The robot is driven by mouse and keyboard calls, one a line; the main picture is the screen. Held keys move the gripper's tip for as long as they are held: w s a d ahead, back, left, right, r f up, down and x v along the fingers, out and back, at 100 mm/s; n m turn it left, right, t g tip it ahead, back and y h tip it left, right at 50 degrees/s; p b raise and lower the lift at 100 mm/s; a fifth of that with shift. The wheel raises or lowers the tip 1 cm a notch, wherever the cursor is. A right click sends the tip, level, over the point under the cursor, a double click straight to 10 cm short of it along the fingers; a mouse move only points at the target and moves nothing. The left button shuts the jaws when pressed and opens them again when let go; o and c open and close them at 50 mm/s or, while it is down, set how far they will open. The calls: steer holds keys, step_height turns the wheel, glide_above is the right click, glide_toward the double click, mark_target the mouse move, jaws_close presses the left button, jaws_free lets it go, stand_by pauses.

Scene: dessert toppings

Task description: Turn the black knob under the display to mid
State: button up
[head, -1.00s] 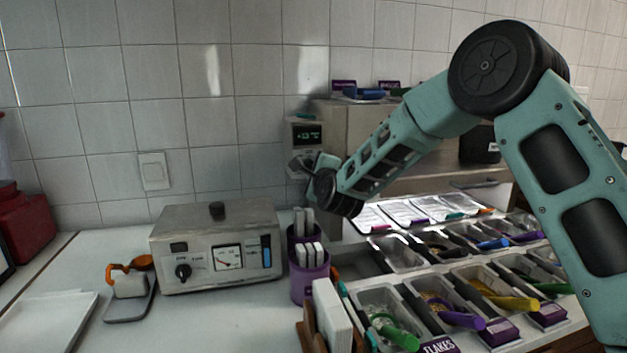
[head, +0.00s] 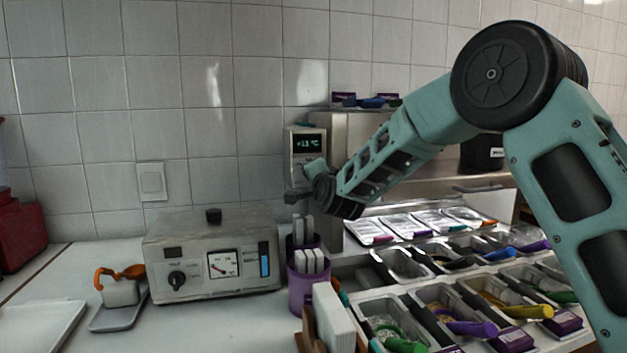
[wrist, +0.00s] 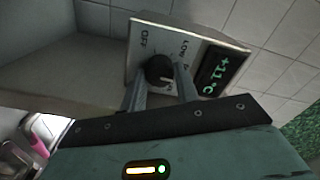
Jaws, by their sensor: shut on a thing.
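The black knob (wrist: 159,70) sits on a pale panel (wrist: 140,52) beside the lit display (wrist: 222,72), which reads about +11 °C in the wrist view. The panel has OFF and LOW markings; a further label is partly hidden. My gripper (wrist: 161,84) has its two fingers closed on either side of the knob. A light pointer mark shows on the knob, toward its lower right in the wrist view. In the head view the display (head: 307,143) is on the wall unit, and my wrist and gripper hide the knob below it.
A grey device (head: 215,258) with its own black knob and dial stands on the counter at left. Purple cups (head: 308,290) with white cards stand below my wrist. Topping trays (head: 400,262) with coloured scoops fill the right side. Tiled wall lies close behind.

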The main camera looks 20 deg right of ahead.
steer(key=shift+f+n, duration=0.1)
steer(key=shift+n, duration=0.3)
steer(key=o, duration=1)
steer(key=shift+c, duration=0.2)
steer(key=s+b, duration=0.2)
steer(key=s, duration=1.5)
steer(key=shift+s, duration=0.2)
